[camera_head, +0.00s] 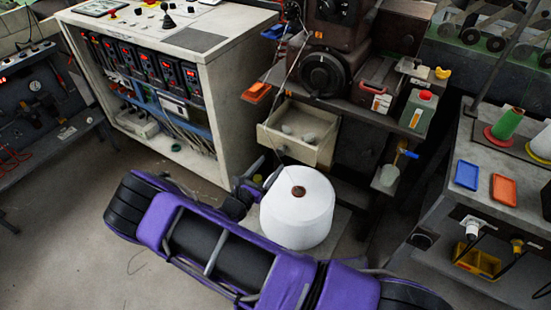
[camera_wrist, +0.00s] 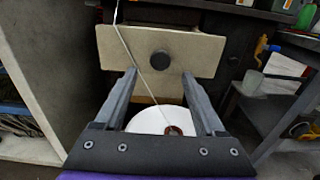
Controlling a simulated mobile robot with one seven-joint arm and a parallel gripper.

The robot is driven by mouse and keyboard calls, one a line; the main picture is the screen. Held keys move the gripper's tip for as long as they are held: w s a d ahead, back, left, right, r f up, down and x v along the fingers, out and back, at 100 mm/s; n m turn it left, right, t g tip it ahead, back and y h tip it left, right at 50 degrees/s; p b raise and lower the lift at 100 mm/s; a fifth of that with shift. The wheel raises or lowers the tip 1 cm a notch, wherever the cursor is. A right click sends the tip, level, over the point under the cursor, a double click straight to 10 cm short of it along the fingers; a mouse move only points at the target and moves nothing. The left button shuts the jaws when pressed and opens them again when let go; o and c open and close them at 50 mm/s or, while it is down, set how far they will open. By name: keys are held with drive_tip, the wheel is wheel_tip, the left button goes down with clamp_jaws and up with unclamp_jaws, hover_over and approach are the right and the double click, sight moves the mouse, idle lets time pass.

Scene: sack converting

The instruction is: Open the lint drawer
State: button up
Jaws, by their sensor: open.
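The lint drawer (camera_head: 284,148) is a cream-coloured box under the dark machine in the head view. It stands partly pulled out, and its inside shows with a few pale grey clumps (camera_head: 298,133) in it. In the wrist view its flat front (camera_wrist: 205,55) faces me, with a round dark knob (camera_wrist: 160,60) in the middle. My gripper (camera_wrist: 159,74) is open and empty. Its two fingers point at the drawer front, one on each side below the knob. I cannot tell the exact gap to the knob. In the head view my arm largely hides the gripper.
A large white thread cone (camera_head: 297,215) stands just below the drawer, and its thread runs up past the drawer front. A control cabinet (camera_head: 190,90) is at left. A bench (camera_head: 480,190) with trays and spools is at right. Open floor lies at lower left.

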drive_tip(key=v, duration=1.2)
